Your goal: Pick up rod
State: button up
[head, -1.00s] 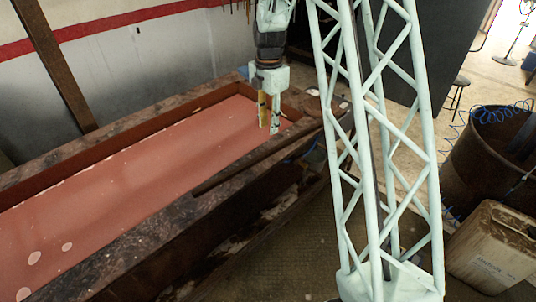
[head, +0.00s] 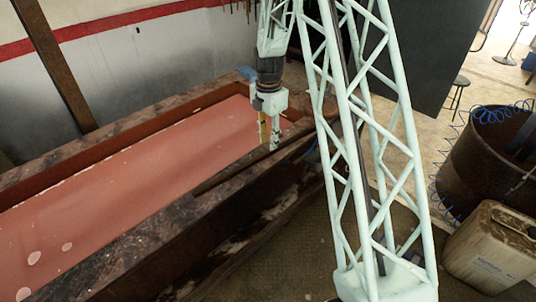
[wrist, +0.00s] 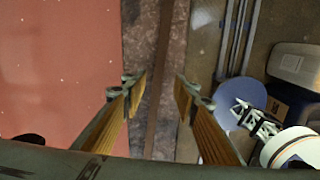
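The rod (head: 235,170) is long, thin and dark brown. In the head view it lies slanted along the near ledge of the red-floored trough, with its far end partly hidden by my arm. In the wrist view the rod (wrist: 156,100) runs upright through the middle of the picture. My gripper (head: 268,147) points down near the rod's far part in the head view. In the wrist view my gripper (wrist: 160,84) is open, with one finger to each side of the rod and nothing held. How high the fingertips are above the rod is hard to tell.
The trough (head: 130,185) has a pinkish-red floor and a stained rim. A rusty drum (head: 470,175) and a dirty jerrycan (head: 495,250) stand on the right. A white wall with a red stripe closes the back. Floor is open between the trough and my column.

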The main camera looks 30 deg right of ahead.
aim_at(268, 151)
jog(key=shift+f, duration=0.2)
jog(key=shift+w+f, duration=0.15)
jog(key=shift+f, duration=2.3)
grip_shut()
